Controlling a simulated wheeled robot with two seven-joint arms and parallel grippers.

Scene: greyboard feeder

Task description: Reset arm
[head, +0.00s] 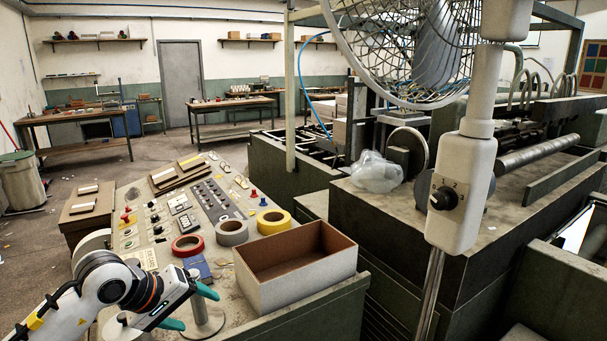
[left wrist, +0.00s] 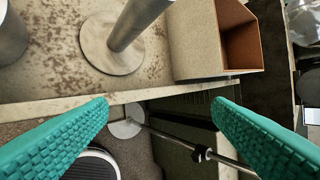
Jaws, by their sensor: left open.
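My left arm comes in from the lower left of the head view. Its gripper (head: 190,308) has teal fingers, spread apart with nothing between them. It is at the front edge of the console, left of the open box (head: 290,282). In the left wrist view the two ribbed teal fingers (left wrist: 160,106) are wide apart, with the console's edge and a dark gap beyond them. The box (left wrist: 205,45) also shows there at the upper right, apart from the fingers. My right gripper is not in view.
A metal post on a round base (left wrist: 112,50) stands close by on the console. A fan's white pole (head: 462,190) and dark machinery (head: 430,230) stand to the right.

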